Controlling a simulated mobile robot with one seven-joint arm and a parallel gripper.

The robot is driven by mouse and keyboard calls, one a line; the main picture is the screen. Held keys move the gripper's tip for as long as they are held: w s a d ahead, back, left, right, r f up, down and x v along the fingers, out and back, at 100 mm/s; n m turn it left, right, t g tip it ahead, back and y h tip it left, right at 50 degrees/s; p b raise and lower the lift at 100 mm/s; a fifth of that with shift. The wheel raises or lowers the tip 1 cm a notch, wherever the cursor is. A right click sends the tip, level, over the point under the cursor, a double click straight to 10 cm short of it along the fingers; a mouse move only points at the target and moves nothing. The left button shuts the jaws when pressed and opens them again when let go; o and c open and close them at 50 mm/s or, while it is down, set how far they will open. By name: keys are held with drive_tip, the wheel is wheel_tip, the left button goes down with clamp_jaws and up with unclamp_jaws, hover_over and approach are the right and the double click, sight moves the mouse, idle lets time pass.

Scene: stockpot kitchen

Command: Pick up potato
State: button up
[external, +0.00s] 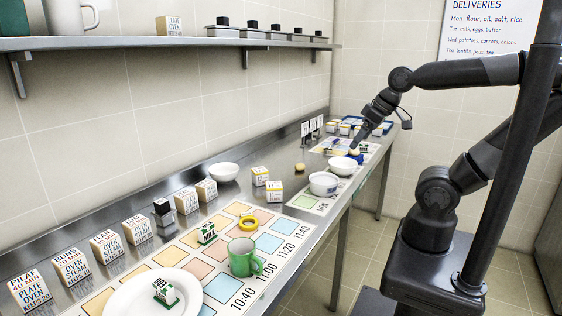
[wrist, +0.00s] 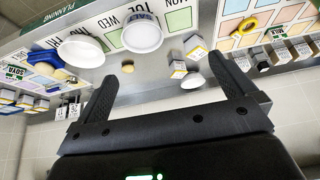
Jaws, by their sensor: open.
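A small tan, rounded lump that looks like a potato (external: 300,167) lies on the steel counter, behind and left of the white bowls. In the wrist view it appears as a small tan lump (wrist: 128,67) beyond my fingers, nearer the left one. A second yellowish lump (external: 354,152) shows by a blue item in the external view; it also shows in the wrist view (wrist: 60,74). I cannot tell for sure which is the potato. My gripper (wrist: 168,82) is open with nothing between its fingers, above the counter's far part. Its fingertips are hard to make out in the external view.
Two white bowls (external: 342,167) (external: 324,185) stand close to the first lump. Small yellow-white boxes (external: 260,176), another white bowl (external: 223,172) and a green mug (external: 243,258) stand nearer. A wall shelf (external: 150,43) runs above the counter. Bare steel surrounds the first lump.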

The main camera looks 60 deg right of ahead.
drive_tip(key=shift+s+f, duration=0.2)
drive_tip(key=shift+s, duration=0.05)
drive_tip(key=shift+c, duration=0.3)
drive_tip(key=c, duration=0.5)
drive_tip(key=n+g, duration=0.2)
drive_tip(key=g, duration=0.4)
hover_over(299, 164)
wheel_tip(299, 164, down, 12)
wheel_tip(299, 164, down, 11)
drive_tip(key=shift+d+r, duration=0.15)
